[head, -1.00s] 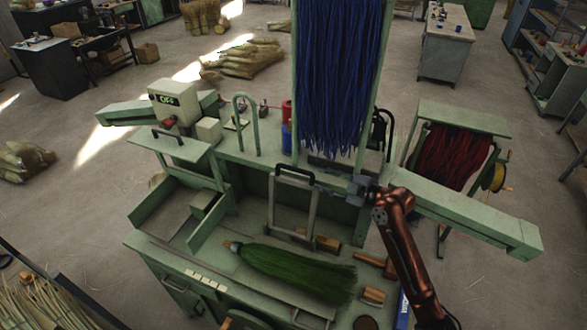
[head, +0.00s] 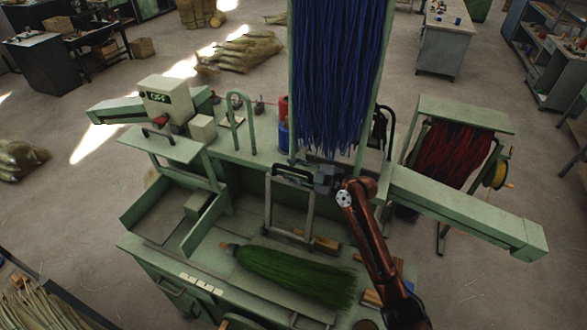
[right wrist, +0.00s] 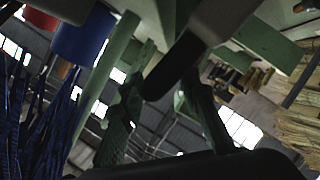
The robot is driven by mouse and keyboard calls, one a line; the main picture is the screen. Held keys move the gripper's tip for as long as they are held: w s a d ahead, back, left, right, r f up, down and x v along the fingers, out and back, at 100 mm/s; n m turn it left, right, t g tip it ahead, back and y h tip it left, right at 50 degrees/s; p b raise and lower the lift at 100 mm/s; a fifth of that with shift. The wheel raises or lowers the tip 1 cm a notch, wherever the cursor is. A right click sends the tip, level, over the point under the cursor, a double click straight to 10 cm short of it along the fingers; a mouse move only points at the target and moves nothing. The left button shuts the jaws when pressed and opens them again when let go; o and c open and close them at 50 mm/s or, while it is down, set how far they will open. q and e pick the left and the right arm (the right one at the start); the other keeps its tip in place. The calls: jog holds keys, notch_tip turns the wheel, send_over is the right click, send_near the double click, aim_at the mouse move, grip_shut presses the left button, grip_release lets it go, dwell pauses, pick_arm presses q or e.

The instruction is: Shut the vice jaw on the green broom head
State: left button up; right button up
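The green broom head (head: 295,277) lies on the green bench, its wooden end to the left and its bristles to the lower right. Behind it stands a pale upright frame with a black handle (head: 290,171) on top, which looks like the vice jaw. The frame is apart from the bristles. My right gripper (head: 318,178) is at the right end of the black handle; whether it touches the handle, I cannot tell. Its finger gap is too small to read here. The right wrist view shows dark close-up parts that do not settle it. My left gripper is not in view.
Blue strands (head: 335,80) hang behind the handle, near my right gripper. An open box-like tray (head: 155,215) is at the left, below a control box reading OFF (head: 165,100). Wooden blocks lie right of the broom head. A green beam (head: 465,213) extends right.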

jog(key=shift+w, duration=0.1)
grip_shut()
dwell(0.3)
jog(key=shift+f, duration=0.1)
dwell(0.3)
